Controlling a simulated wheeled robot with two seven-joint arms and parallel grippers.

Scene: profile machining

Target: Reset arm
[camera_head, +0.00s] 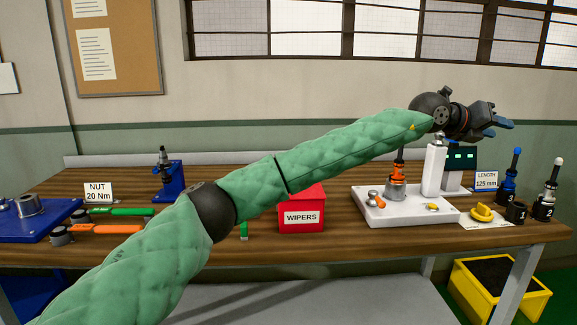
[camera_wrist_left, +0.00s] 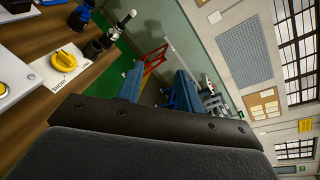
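My left arm comes in from the left in the head view, in a green padded sleeve, and reaches across the bench to the right. Its gripper (camera_head: 503,127) is held in the air above the right part of the bench, higher than the white post (camera_head: 434,170) of the fixture. In the left wrist view the two blue fingers (camera_wrist_left: 158,84) stand apart with nothing between them. My right gripper shows in neither view.
A yellow bin (camera_head: 478,303) stands on the floor.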

